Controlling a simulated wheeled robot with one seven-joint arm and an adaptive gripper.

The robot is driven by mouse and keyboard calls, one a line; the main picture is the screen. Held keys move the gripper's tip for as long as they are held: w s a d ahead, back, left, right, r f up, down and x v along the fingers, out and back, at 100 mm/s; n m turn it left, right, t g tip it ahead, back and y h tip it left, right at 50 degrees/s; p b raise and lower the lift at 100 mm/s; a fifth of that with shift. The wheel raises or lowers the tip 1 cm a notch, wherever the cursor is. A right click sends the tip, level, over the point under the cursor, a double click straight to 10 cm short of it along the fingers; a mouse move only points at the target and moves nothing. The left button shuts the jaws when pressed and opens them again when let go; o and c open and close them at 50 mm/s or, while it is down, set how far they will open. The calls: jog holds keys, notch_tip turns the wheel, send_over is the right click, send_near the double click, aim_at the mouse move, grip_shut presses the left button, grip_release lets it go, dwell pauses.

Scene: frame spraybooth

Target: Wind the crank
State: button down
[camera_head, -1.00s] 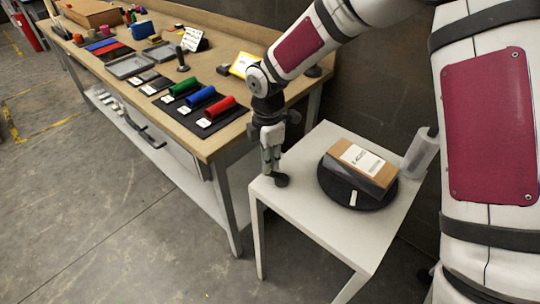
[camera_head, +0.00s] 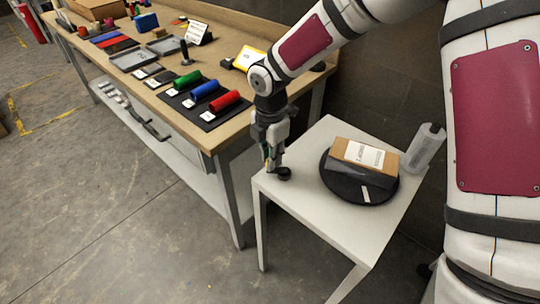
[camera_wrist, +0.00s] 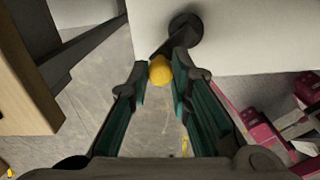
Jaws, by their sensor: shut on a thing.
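The crank's dark round hub (camera_wrist: 186,29) sits at the corner of the white table (camera_head: 300,200); it also shows in the head view (camera_head: 283,173). A dark arm leads from it to a yellow knob (camera_wrist: 160,70). My gripper (camera_head: 271,168) points down beside the table corner. In the wrist view its two fingertips are shut around the knob. On the table a black turntable (camera_head: 345,190) bears a brown box (camera_head: 345,148) with a white label. A small white mark (camera_head: 365,193) shows on the turntable's near side. The head view hides the knob.
A workbench (camera_head: 228,132) on the left bears red, blue and green cylinders, trays and a yellow-framed device (camera_head: 248,57). A clear cylinder (camera_head: 424,148) stands at the table's right edge. Grey floor (camera_head: 110,220) is open at lower left.

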jog(key=c, duration=1.4)
grip_release()
jog(key=shift+c, duration=0.2)
notch_tip(320, 180, up, 12)
